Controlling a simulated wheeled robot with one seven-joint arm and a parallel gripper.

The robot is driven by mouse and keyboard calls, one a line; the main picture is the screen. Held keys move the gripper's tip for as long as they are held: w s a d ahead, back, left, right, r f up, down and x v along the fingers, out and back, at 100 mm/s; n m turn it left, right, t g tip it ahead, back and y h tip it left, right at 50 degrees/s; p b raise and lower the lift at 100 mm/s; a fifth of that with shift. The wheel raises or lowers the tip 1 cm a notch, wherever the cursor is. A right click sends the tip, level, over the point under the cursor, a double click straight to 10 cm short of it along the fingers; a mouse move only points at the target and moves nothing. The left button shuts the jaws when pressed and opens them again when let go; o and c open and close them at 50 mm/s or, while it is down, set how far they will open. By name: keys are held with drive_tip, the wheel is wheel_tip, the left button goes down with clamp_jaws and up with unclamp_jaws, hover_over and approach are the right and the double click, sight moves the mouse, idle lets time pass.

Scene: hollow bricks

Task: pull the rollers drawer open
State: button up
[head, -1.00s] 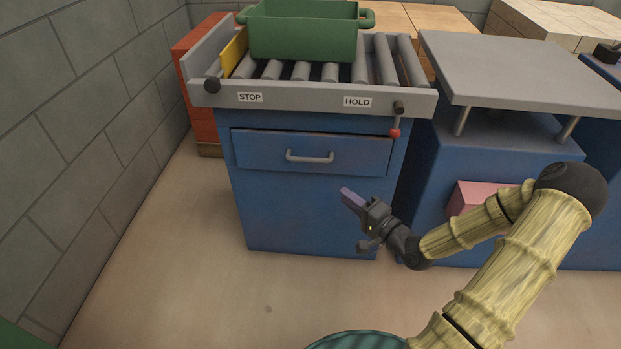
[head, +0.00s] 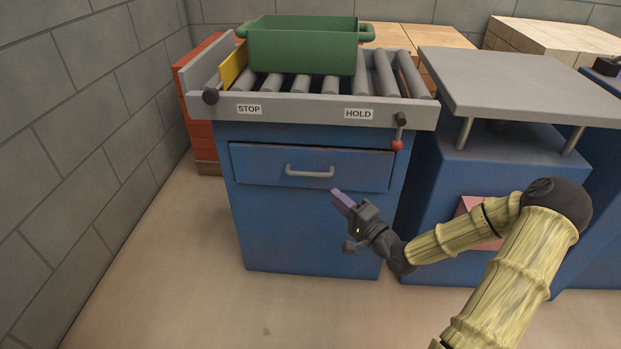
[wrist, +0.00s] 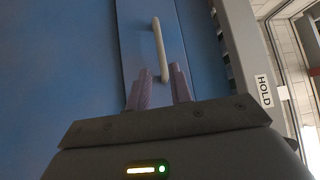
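The rollers drawer (head: 262,168) is a blue front with a grey bar handle (head: 309,171), set in the blue cabinet under the roller table. It looks closed. My gripper (head: 337,196) is in front of the cabinet, below and right of the handle in the head view. In the wrist view, the two purple fingers (wrist: 160,84) stand apart with a gap between them. The handle (wrist: 160,50) lies just beyond the fingertips there, its near end in line with the gap. Nothing is held.
A green bin (head: 302,48) sits on the grey rollers (head: 385,75) above. A red-knobbed lever (head: 398,144) hangs at the table's right front. A blue stand with a grey top (head: 530,85) is at right. A block wall (head: 90,130) is at left.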

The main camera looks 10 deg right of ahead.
sight(310, 174)
drive_tip(key=b+x, duration=0.4)
drive_tip(key=x, duration=0.6)
drive_tip(key=shift+w+a+f, duration=0.1)
drive_tip(key=shift+w+f, duration=0.05)
drive_tip(key=shift+w+a+r, duration=0.2)
drive_tip(key=shift+w+a, duration=0.1)
drive_tip(key=shift+w, duration=0.3)
clamp_jaws()
